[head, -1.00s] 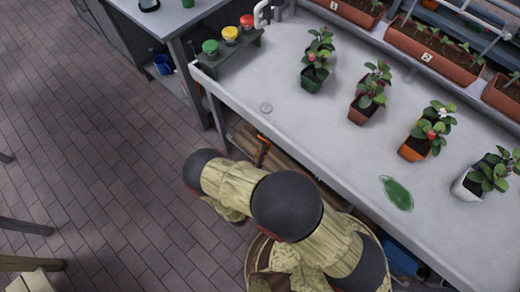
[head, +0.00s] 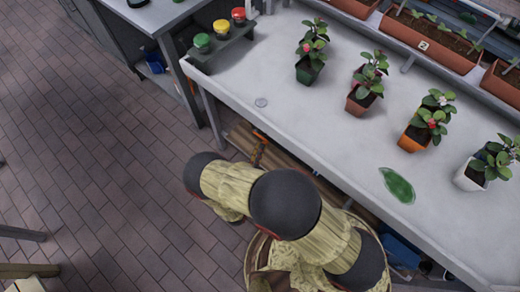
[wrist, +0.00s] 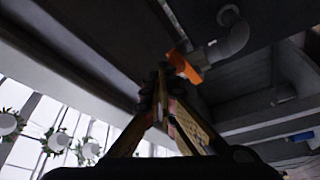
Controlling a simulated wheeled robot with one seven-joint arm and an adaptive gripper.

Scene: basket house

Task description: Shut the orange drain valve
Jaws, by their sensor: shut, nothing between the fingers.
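The orange drain valve (wrist: 183,66) shows in the wrist view as an orange handle on a grey pipe (wrist: 228,38) under the table. My gripper (wrist: 163,76) is shut and empty. Its fingertips are just left of and slightly below the orange handle in that view; I cannot tell whether they touch it. The valve cannot be clearly made out there.
The tiled floor (head: 90,170) at left is clear.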

